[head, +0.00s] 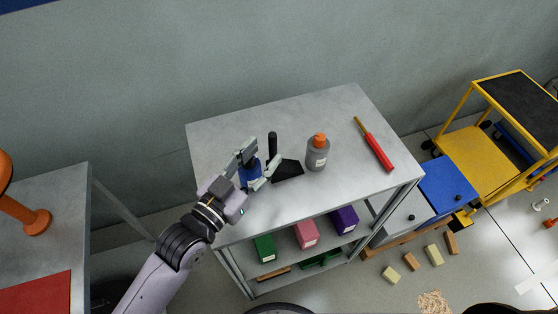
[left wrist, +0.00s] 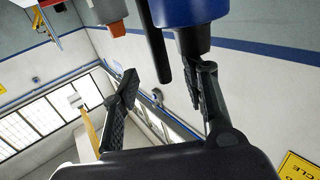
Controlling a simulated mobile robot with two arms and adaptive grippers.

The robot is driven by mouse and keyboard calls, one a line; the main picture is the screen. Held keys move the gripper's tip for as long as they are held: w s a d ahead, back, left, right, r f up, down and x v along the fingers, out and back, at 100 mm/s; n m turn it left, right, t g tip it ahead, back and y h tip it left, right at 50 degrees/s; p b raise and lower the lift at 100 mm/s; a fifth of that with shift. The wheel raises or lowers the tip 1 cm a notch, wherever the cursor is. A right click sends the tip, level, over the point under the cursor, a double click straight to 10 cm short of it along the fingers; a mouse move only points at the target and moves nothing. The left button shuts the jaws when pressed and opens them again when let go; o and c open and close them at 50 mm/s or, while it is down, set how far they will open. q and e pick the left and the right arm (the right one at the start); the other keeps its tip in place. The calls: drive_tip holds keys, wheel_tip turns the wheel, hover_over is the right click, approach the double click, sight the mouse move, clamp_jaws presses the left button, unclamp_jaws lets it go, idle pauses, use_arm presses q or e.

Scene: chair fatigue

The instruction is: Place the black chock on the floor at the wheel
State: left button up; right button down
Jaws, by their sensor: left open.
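The black chock (head: 287,171) looks like a wedge with an upright black handle and stands on the grey worktable (head: 330,106). Its handle also shows in the left wrist view (left wrist: 156,42). My left gripper (head: 261,160) is open just left of the chock. A blue object (head: 249,176) stands at its fingers and partly behind them; in the left wrist view a blue cylinder (left wrist: 188,12) is close to one finger. Whether they touch I cannot tell. The yellow cart (head: 470,150) stands on the floor at right, with dark wheels (head: 485,125). My right gripper is not in view.
A grey bottle with orange cap (head: 317,155) stands right of the chock, then a red-handled tool (head: 377,151). Another table (head: 65,185) is at left.

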sight(270, 146)
use_arm(q)
drive_tip(key=shift+w+d+r, duration=0.15)
drive_tip(key=shift+w+d, duration=0.15)
drive_tip(key=shift+w, duration=0.1)
drive_tip(key=p+x, duration=0.1)
drive_tip(key=x, duration=0.2)
drive_tip(key=shift+w+d+p, duration=0.1)
drive_tip(key=shift+w+p, duration=0.1)
drive_tip(key=shift+p, duration=0.2)
drive_tip(key=shift+w+d, duration=0.15)
drive_tip(key=shift+w, duration=0.1)
drive_tip(key=shift+f, duration=0.2)
drive_tip(key=c, duration=0.4)
clamp_jaws()
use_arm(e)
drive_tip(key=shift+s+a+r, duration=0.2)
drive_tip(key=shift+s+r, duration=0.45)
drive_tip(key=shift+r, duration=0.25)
